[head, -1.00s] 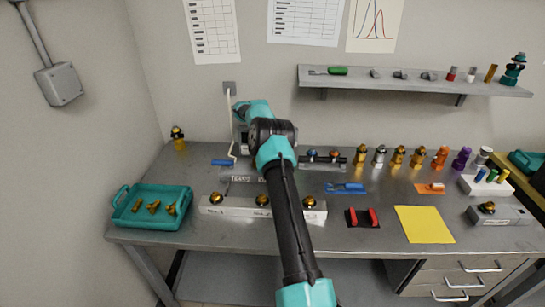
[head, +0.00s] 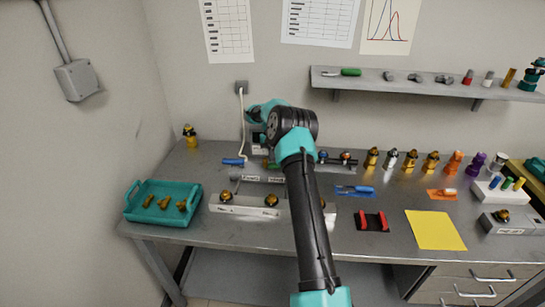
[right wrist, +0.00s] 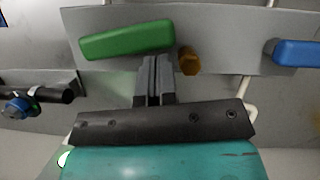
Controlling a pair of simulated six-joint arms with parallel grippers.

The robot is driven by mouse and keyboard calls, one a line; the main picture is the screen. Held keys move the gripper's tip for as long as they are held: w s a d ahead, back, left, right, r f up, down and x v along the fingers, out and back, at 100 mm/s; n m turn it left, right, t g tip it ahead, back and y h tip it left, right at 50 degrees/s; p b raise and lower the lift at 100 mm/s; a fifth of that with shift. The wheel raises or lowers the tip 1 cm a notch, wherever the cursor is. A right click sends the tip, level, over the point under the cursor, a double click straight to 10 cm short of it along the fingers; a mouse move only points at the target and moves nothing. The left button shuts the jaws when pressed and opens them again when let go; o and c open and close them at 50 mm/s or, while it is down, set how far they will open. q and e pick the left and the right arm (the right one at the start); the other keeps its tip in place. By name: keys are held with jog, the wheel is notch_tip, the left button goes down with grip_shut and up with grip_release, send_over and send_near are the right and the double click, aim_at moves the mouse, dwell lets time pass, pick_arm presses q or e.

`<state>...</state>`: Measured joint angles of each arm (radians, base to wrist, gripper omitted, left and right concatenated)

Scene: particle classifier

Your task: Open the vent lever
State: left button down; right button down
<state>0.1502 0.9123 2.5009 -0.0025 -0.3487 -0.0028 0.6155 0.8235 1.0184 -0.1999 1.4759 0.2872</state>
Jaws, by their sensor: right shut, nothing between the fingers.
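A green lever handle (right wrist: 128,40) and a blue lever handle (right wrist: 297,52) lie on a grey plate in the right wrist view. A brass knob (right wrist: 190,60) sits between them. In the head view the blue handle (head: 233,162) shows left of my right arm, and a bit of green shows beside the arm. I cannot read which lever is marked vent. My right gripper (right wrist: 155,75) is shut and empty, its tips close to the lower edge of the green handle near its right end. I cannot tell whether they touch. My left gripper is not in view.
A teal tray (head: 133,213) with brass parts stands at the left. A pale block (head: 240,210) with brass knobs lies in front of the levers. A white cable (head: 241,115) hangs behind them. A dark rail with a blue knob (right wrist: 15,107) is close by the gripper.

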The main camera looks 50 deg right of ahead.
jog(key=shift+s+a+n, duration=0.1)
jog(key=shift+a+n, duration=0.15)
jog(key=shift+n, duration=0.15)
dwell(0.3)
